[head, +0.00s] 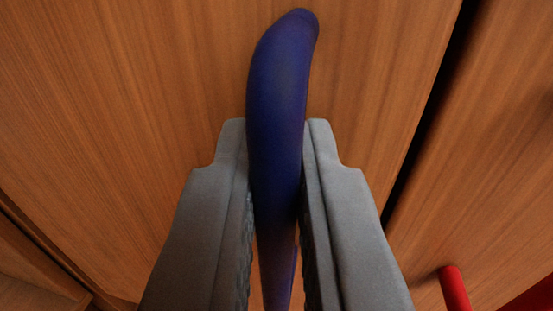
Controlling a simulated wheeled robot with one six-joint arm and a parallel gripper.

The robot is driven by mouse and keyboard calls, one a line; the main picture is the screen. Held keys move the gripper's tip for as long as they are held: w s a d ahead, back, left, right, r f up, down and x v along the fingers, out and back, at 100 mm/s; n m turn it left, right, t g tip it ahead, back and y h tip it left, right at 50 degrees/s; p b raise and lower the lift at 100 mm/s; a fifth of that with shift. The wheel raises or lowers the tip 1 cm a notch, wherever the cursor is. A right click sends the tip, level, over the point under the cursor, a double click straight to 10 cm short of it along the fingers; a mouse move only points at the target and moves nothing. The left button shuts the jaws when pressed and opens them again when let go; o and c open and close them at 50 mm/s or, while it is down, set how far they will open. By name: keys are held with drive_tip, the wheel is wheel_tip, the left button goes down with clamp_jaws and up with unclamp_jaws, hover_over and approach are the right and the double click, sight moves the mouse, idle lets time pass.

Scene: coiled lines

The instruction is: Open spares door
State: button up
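A wood-grain door (150,90) fills most of the head view. A dark blue bar handle (283,75) stands on it, running up the middle of the picture with a curved upper end. My gripper (275,135) has one grey finger on each side of the handle, and both fingertips look to be touching it. The fingers are closed around the handle, with its lower part between them. No label shows, so I cannot tell from the picture that this is the spares door.
A dark gap (432,112) runs along the door's right edge. Beyond it is another wood panel (500,190) with a red handle (455,289) at the lower right. A wood edge and dark seam (45,245) show at the lower left.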

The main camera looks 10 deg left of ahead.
clamp_jaws()
drive_tip(key=shift+s, duration=0.1)
